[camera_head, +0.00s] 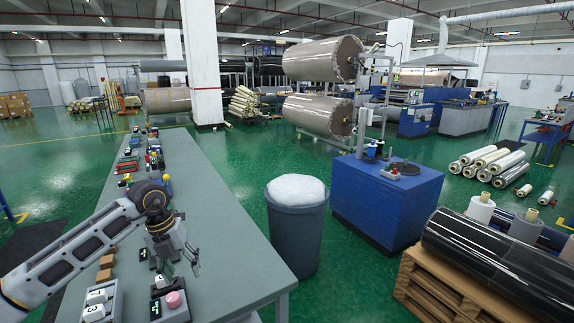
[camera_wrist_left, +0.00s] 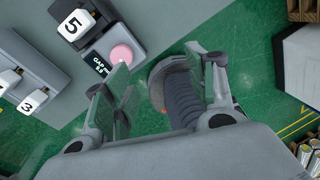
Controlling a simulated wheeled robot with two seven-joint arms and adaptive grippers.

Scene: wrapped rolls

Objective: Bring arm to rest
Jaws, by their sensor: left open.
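My left arm comes in from the left over the grey-green table (camera_head: 215,215). My left gripper (camera_head: 181,269) hangs over the table with its fingers apart and nothing seen between them. It also shows open and empty in the left wrist view (camera_wrist_left: 165,72). Below it is a dark box with a pink round button (camera_head: 173,299), which also shows in the wrist view (camera_wrist_left: 121,54). My right gripper is not in view.
White numbered blocks (camera_head: 95,312) and brown blocks (camera_head: 104,275) lie along the table's left side. Small tools and parts (camera_head: 128,165) fill its far end. A grey bin (camera_head: 296,240) and a blue cabinet (camera_head: 385,205) stand to the right. Green floor lies between.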

